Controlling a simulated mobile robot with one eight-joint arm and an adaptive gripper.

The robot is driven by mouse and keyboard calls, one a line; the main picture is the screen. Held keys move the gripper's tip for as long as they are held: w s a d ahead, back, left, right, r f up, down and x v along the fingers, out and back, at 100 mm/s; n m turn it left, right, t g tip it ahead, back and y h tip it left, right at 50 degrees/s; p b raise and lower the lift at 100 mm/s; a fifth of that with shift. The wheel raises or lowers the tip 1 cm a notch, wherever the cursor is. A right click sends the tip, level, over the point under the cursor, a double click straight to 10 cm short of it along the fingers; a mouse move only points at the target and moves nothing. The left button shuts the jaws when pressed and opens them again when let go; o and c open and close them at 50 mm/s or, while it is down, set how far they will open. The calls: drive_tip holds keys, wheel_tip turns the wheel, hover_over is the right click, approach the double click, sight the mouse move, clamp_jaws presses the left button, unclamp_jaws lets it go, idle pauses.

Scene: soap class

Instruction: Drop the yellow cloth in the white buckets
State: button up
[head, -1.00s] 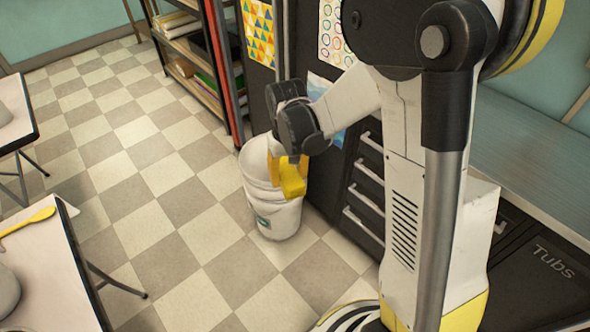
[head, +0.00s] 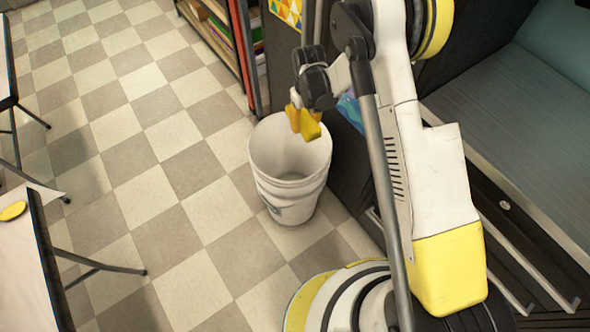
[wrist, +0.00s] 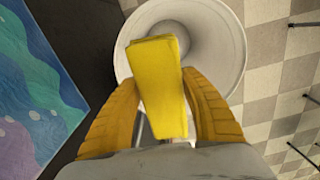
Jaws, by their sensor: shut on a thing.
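The white bucket (head: 290,185) stands upright on the checkered floor beside the dark cabinet, and its open mouth shows. My gripper (head: 300,114) is above the bucket's far rim. In the wrist view my gripper (wrist: 160,105) has its two yellow fingers shut on the yellow cloth (wrist: 158,75), a folded block. The bucket (wrist: 215,15) lies behind and below the cloth there, and the cloth covers part of its opening. In the head view the cloth (head: 311,125) shows just over the inside of the bucket. The bottom of the bucket looks empty where it can be seen.
A dark cabinet (head: 480,215) with drawers stands to the right of the bucket. A shelf (head: 225,45) with books is at the back. White tables (head: 30,260) with thin legs stand at the left. The floor (head: 170,170) between is clear.

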drive_tip(key=a+f+n+b, duration=0.1)
drive_tip(key=a+f+b, duration=0.2)
drive_tip(key=f, duration=0.8)
drive_tip(key=shift+w+a+f, duration=0.15)
drive_tip(key=shift+w, duration=0.3)
drive_tip(key=o, duration=1.4)
wheel_tip(320, 180, up, 12)
drive_tip(key=shift+r, duration=0.1)
